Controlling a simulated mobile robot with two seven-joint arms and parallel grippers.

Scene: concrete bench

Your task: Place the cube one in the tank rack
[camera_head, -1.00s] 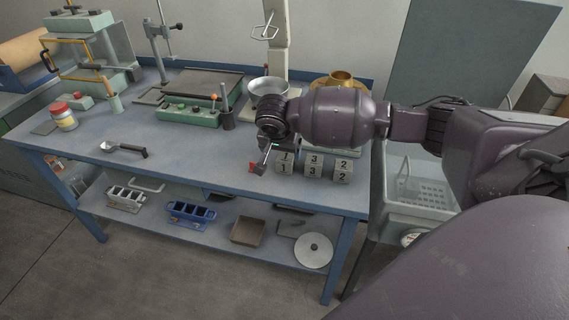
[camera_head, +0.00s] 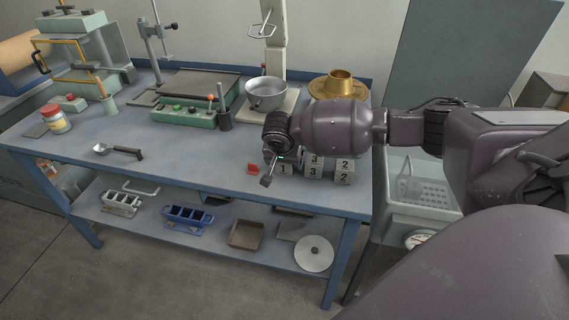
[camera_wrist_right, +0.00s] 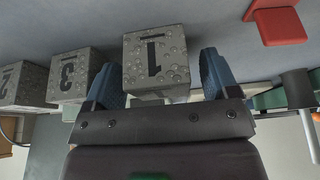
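Three grey numbered cubes stand in a row near the bench's right front. Cube one (camera_head: 285,170) is the leftmost in the head view, partly hidden by my right gripper (camera_head: 269,173). In the right wrist view, cube one (camera_wrist_right: 155,58) shows its 1 between the two blue fingers of my right gripper (camera_wrist_right: 161,82). The fingers are open, with a gap visible on each side of the cube. A pale rack (camera_head: 121,203) and a blue rack (camera_head: 187,216) stand on the lower shelf; I cannot tell which is the tank rack. My left gripper is out of view.
Cube three (camera_head: 314,171) and cube two (camera_head: 344,172) stand to the right of cube one. A small red object (camera_head: 253,168) lies just left of the gripper. A scoop (camera_head: 118,151) lies on the left of the bench. A brown tray (camera_head: 246,234) and a pale disc (camera_head: 314,254) are on the shelf.

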